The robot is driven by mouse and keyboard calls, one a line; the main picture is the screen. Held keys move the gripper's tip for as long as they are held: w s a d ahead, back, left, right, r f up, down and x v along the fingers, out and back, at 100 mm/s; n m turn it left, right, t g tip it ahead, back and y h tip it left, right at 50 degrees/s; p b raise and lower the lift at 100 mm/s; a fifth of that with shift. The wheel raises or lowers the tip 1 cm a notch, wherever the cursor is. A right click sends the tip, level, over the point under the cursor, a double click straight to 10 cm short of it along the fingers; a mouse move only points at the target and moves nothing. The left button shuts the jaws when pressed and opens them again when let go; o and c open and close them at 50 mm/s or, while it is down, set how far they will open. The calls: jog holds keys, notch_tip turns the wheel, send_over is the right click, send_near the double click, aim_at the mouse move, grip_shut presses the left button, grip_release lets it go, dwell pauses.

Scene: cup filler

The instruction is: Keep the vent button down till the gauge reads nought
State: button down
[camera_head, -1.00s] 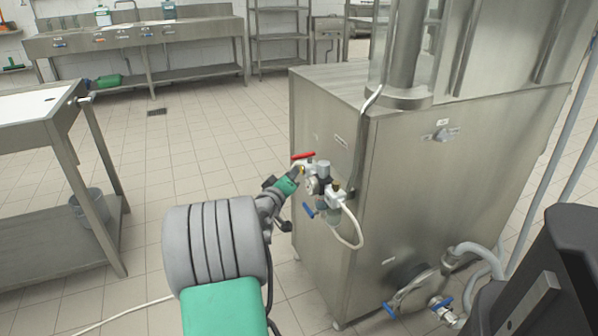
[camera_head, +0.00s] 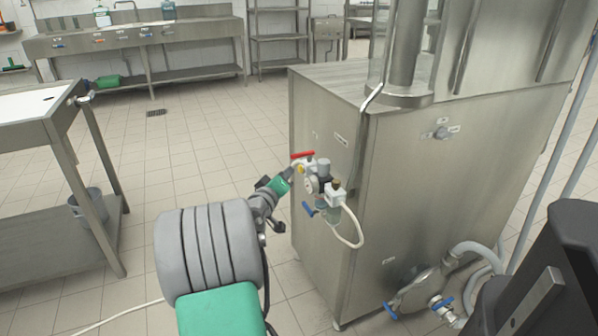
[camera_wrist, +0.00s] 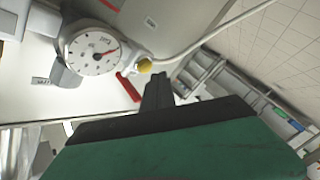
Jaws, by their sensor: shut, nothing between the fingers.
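The pressure gauge (camera_wrist: 92,51) has a white round face and a red needle in the wrist view, its reading too small to tell. It also shows in the head view (camera_head: 312,185) on the side of the steel machine. The yellow vent button (camera_wrist: 145,65) sticks out beside the gauge; it also shows in the head view (camera_head: 300,169). My gripper (camera_wrist: 158,76) is shut and empty, its tips close to the button. I cannot tell whether they touch it. In the head view my gripper (camera_head: 291,173) is just left of the button.
A red lever (camera_head: 303,155) sits just above the button and a blue lever (camera_head: 308,209) below the gauge. The steel machine (camera_head: 430,190) fills the right.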

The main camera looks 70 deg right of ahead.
jog(key=shift+w+a+b, duration=1)
jog(key=shift+w+a, duration=0.8)
